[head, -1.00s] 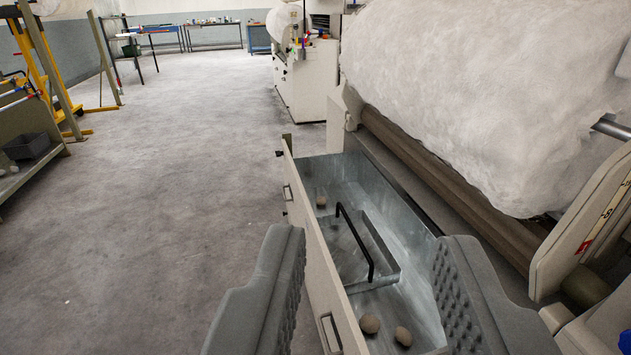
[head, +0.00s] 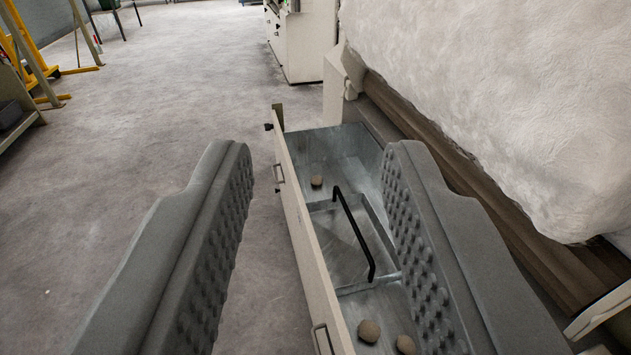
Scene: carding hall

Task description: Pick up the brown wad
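Brown wads lie in an open metal drawer (head: 282,180) below the big white fibre roll. One small wad (head: 317,181) is in the far part of the drawer. Two more sit at the near end: one rounded wad (head: 369,331) and another wad (head: 405,344) to its right, close to my right finger. I cannot tell which one the task means. My gripper (head: 315,185) is open and empty, its two grey studded fingers wide apart. The left finger is over the floor outside the drawer, and the right finger hides part of the drawer's right side.
A tray with a black bar handle (head: 355,236) sits in the middle of the drawer. The white fibre roll (head: 490,100) and a brown roller (head: 450,165) stand along the right. Grey floor (head: 150,110) is clear on the left, with a yellow frame (head: 28,60) beyond.

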